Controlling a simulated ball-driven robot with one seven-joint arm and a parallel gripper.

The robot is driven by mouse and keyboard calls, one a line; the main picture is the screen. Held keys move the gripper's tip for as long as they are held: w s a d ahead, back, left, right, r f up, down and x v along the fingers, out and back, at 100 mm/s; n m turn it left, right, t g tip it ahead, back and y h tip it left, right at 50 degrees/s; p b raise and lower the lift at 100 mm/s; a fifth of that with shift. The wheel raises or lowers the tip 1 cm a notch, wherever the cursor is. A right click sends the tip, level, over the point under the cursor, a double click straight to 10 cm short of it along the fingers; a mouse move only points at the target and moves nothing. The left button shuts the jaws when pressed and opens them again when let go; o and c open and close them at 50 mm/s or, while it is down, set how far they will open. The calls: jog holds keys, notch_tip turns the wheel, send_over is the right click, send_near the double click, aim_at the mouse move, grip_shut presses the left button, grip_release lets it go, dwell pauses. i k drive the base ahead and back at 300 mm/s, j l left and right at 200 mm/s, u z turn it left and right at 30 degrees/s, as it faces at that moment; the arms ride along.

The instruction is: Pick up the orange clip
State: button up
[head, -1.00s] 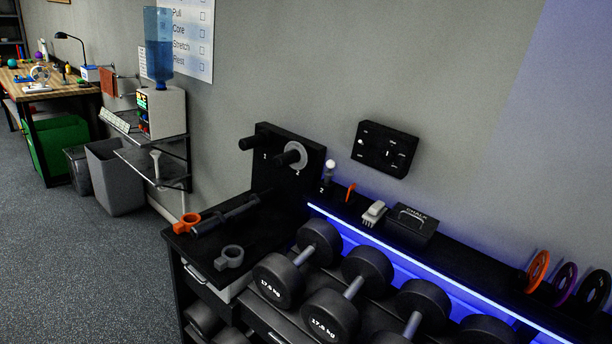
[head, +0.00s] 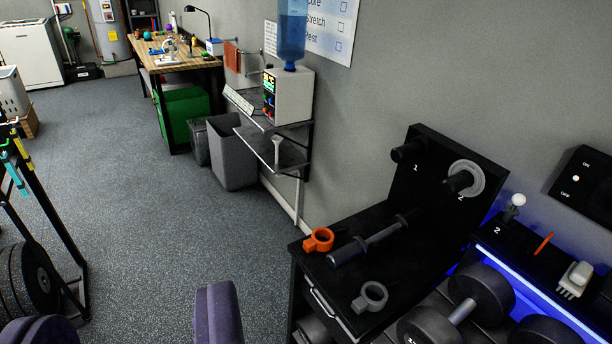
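The orange clip (head: 309,245), a ring with a stubby block-like end, lies on the black top of the rack (head: 340,285) near its left edge. It is beside the left end of a dark short bar (head: 378,240) with thick ends. A grey clip (head: 360,304) of the same shape lies on the same top, nearer to me and to the right. My gripper is not in view, so its place and opening do not show.
Dumbbells (head: 478,290) stand at lower right. A black upright board (head: 428,185) with pegs rises behind the top. A purple padded object (head: 217,310) is at the bottom. Weight plates on a rack (head: 30,275) stand left. The grey floor (head: 150,235) between is open.

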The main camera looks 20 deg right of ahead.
aim_at(541, 247)
jog(key=i+l+z, duration=0.1)
jog(key=i+z, duration=0.2)
jog(key=z, duration=0.15)
jog(key=i+z, duration=0.25)
jog(key=z, duration=0.15)
jog(key=i+j+z, duration=0.15)
jog(key=i+z, duration=0.15)
jog(key=z, duration=0.15)
jog(key=i+z, duration=0.4)
